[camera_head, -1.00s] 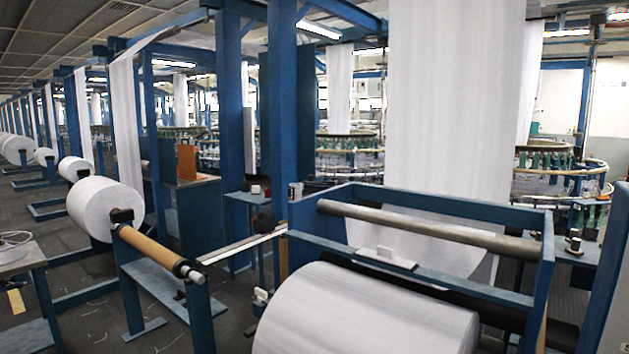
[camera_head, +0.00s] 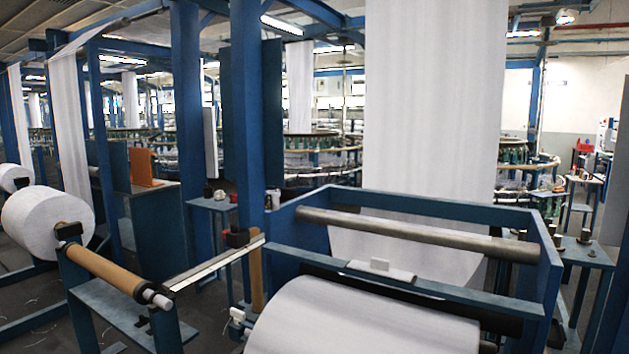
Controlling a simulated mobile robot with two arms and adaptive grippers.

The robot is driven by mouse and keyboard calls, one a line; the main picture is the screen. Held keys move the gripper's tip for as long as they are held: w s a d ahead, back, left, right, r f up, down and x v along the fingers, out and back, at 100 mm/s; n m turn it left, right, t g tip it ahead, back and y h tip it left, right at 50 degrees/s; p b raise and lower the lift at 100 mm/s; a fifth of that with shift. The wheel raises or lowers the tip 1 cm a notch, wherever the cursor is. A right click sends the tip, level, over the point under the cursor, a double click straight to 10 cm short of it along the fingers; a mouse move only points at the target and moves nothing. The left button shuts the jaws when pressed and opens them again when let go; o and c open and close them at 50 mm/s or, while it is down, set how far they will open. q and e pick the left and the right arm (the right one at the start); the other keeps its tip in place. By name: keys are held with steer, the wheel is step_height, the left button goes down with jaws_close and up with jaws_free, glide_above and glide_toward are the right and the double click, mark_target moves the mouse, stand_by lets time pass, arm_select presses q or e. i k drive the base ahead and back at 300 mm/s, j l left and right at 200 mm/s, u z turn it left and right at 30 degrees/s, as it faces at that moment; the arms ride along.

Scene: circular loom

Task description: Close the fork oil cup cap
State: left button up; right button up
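I cannot make out the fork oil cup or its cap for certain in the head view. Small metal cup-like parts (camera_head: 586,236) stand on a blue side table at the right; they are too small to identify. Other small items, one dark and one light (camera_head: 214,193), sit on a small blue stand left of the middle. Neither of my grippers is in view.
A large white fabric roll (camera_head: 365,318) in a blue frame (camera_head: 425,207) fills the near middle. A brown roller (camera_head: 112,268) is at the left. Circular looms (camera_head: 312,158) stand behind. Some grey floor (camera_head: 208,303) shows between the roller and the frame.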

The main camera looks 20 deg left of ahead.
mark_target(289, 186)
steer(key=i+j+z, duration=0.1)
steer(key=j, duration=0.4)
steer(key=i+j, duration=0.2)
steer(key=j, duration=0.3)
steer(key=i+j+z, duration=0.15)
steer(key=j, duration=0.35)
steer(key=i+j, duration=0.1)
steer(key=j, duration=0.45)
steer(key=i+j+z, duration=0.15)
steer(key=j, duration=0.35)
